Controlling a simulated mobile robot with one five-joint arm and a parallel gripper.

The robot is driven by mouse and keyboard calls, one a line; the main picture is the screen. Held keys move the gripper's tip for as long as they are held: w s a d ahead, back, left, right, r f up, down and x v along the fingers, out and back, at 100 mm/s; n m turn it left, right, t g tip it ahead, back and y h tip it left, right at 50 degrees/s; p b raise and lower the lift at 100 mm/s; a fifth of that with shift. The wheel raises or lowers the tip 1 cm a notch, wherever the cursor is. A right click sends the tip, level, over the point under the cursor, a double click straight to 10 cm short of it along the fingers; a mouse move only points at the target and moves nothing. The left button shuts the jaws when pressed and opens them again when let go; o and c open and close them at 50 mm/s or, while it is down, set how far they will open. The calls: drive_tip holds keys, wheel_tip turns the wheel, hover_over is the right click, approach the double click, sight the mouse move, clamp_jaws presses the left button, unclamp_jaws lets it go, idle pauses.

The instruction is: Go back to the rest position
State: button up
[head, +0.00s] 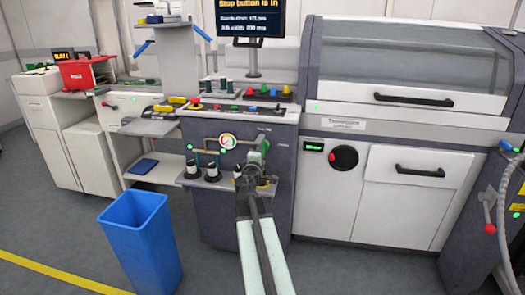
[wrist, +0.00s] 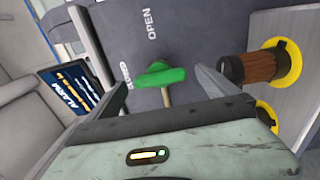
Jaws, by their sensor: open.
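My gripper (head: 252,168) is at the front of the dark grey cabinet (head: 226,222), at the end of my outstretched arm. In the wrist view my gripper (wrist: 140,45) has its two fingers spread apart with nothing held. A green valve handle (wrist: 160,75) on a pale stem shows between and beyond the fingers; whether they touch it I cannot tell. The handle also shows in the head view (head: 265,145), partly hidden by my gripper. The word OPEN is printed on the panel, and a second word is partly hidden.
A round gauge (head: 228,141) is left of the handle. A brown ribbed cylinder (wrist: 257,67) in a yellow ring stands close to the right finger. A blue bin (head: 140,240) stands on the floor at left. A screen (head: 250,18) is above. Open floor lies in front.

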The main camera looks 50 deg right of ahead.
drive_tip(key=v, duration=0.5)
drive_tip(key=shift+a, duration=0.1)
drive_tip(key=w+a+f+m+y, duration=0.15)
drive_tip(key=w+a, duration=0.25)
drive_tip(key=a, duration=0.4)
drive_tip(key=w+a+f+t+y, duration=0.1)
drive_tip(key=w+a+f+y, duration=0.2)
drive_tip(key=a, duration=0.5)
drive_tip(key=w+a+f, duration=0.2)
drive_tip(key=w+a, duration=0.3)
drive_tip(key=a, duration=0.3)
drive_tip(key=s+a+f+m+g+y, duration=0.2)
drive_tip(key=a+f+y, duration=0.1)
drive_tip(key=a+f, duration=0.35)
drive_tip(key=s+a+f+m+g+y, duration=0.2)
drive_tip(key=s+a+f+g, duration=0.1)
drive_tip(key=a+f, duration=0.3)
drive_tip(key=s+a+f+m+g+y, duration=0.1)
drive_tip(key=s+a+f+g+y, duration=0.15)
drive_tip(key=s+a, duration=0.35)
drive_tip(key=s+a+f+g+y, duration=0.2)
drive_tip(key=s+a+g+y, duration=0.15)
drive_tip(key=a, duration=0.35)
wheel_tip(320, 180, up, 30)
drive_tip(key=s+p, duration=0.1)
drive_tip(key=p, duration=2.9)
drive_tip(key=shift+s+a, duration=0.25)
drive_tip(key=shift+s, duration=0.1)
